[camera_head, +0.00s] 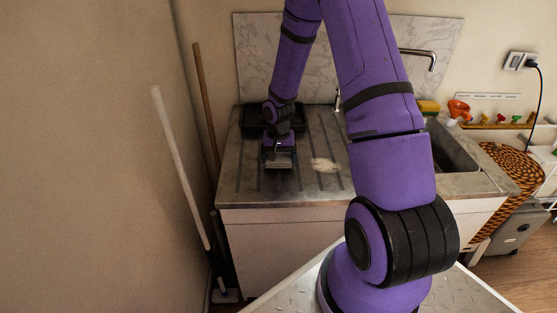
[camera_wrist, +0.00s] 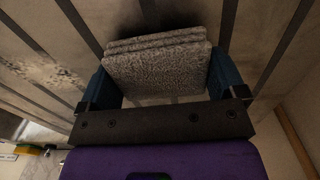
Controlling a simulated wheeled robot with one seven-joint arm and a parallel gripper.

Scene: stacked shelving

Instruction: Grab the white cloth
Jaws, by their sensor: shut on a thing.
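The white cloth (camera_wrist: 158,70) is a folded, thick, speckled pad that looks greyish in the wrist view. It sits between the two blue fingers of my gripper (camera_wrist: 161,82), which is shut on it from both sides. In the head view my gripper (camera_head: 279,159) points down over the ribbed drainboard left of the sink. The cloth is small and mostly hidden there. Whether it still touches the drainboard I cannot tell.
A dark tray (camera_head: 299,117) lies behind my gripper on the metal counter (camera_head: 290,187). A pale patch (camera_head: 325,165) lies to the right. The sink (camera_head: 455,152), with a faucet (camera_head: 420,53) behind, is farther right. Brooms lean at the left wall.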

